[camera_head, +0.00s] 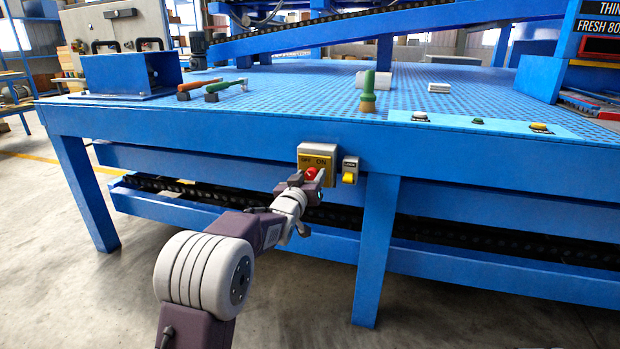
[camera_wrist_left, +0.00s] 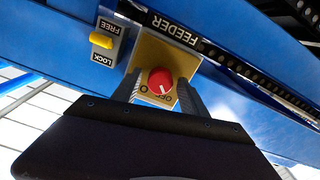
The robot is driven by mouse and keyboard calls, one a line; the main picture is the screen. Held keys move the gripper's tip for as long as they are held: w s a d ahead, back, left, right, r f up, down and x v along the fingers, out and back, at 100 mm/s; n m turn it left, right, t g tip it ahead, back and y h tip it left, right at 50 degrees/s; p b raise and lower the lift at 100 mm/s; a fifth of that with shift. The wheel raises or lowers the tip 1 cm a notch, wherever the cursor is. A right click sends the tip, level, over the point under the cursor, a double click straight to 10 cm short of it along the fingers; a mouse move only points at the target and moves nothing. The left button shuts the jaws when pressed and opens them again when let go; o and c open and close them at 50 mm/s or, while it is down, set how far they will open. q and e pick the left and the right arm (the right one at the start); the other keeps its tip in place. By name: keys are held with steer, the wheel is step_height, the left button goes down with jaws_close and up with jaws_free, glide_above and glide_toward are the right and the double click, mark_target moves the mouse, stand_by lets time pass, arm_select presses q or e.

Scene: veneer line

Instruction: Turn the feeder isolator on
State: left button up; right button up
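The feeder isolator (camera_head: 317,150) is a yellow plate on a grey box, marked OFF and ON, on the blue table's front beam. Its red knob (camera_wrist_left: 160,80) has a white mark that appears to point toward OFF in the left wrist view. My left gripper (camera_head: 311,183) is at the isolator. In the left wrist view its fingers (camera_wrist_left: 157,92) stand open on either side of the knob, with gaps visible. In the head view the gripper partly covers the knob. My right gripper is not in view.
Beside the isolator is a small switch box (camera_head: 350,164) marked LOCK and FREE; its yellow slider (camera_wrist_left: 101,40) sits nearer FREE. A table leg (camera_head: 375,250) stands below it. Tools (camera_head: 222,88) and a green-handled object (camera_head: 368,92) lie or stand on the tabletop.

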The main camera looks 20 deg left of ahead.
arm_select(q)
jaws_close()
steer(key=m+b, duration=0.1)
steer(key=m, duration=0.4)
steer(key=m+b, duration=0.1)
steer(key=m, duration=0.3)
steer(key=shift+d+f+m, duration=0.1)
steer(key=shift+m, duration=0.2)
steer(key=m+b, duration=0.2)
steer(key=m, duration=0.2)
steer(key=shift+m+b, duration=0.95)
steer(key=shift+m, duration=1.15)
steer(key=shift+o, duration=1.2)
jaws_free()
